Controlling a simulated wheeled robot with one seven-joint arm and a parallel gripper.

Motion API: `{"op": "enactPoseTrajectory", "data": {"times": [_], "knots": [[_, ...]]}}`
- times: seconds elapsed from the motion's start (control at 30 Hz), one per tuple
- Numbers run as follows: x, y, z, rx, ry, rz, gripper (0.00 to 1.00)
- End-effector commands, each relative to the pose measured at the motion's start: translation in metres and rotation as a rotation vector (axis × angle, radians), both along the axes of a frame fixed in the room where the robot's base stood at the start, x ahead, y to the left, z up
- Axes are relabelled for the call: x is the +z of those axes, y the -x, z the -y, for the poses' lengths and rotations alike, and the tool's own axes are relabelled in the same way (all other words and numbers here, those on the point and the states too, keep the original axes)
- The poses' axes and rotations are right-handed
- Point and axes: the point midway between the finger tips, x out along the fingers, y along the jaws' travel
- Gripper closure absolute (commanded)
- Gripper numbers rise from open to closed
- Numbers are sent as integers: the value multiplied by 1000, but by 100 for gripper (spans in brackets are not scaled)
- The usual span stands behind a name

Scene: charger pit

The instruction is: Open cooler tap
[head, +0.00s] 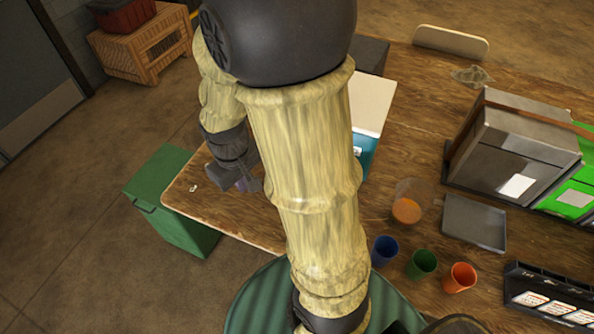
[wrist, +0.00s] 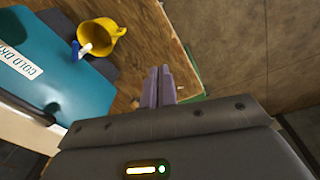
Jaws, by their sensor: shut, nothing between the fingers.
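The teal cooler (wrist: 78,92) with a "COLD DR..." label fills the left of the wrist view. Its white tap with a blue handle (wrist: 76,50) sticks out over a yellow mug (wrist: 100,31) beside the cooler. In the head view the cooler's white lid (head: 373,103) and a strip of teal side show behind my arm; tap and mug are hidden there. My gripper (wrist: 159,70) is shut and empty, over the table's edge, to the right of the tap and apart from it. In the head view my gripper (head: 241,186) shows left of the arm.
The wooden table (head: 225,208) has a free corner at its left. A green bin (head: 178,200) stands beside it. Blue (head: 384,251), green (head: 422,263) and orange (head: 460,277) cups, a clear jug (head: 408,207) and a grey tray (head: 474,222) occupy the right side.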

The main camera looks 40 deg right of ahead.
Motion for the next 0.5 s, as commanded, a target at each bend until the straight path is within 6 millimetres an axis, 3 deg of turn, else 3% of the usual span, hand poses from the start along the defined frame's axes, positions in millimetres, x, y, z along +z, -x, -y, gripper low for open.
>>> {"op": "enactPoseTrajectory", "data": {"times": [0.5], "knots": [[-73,-80,72,627,362,-593,100]]}}
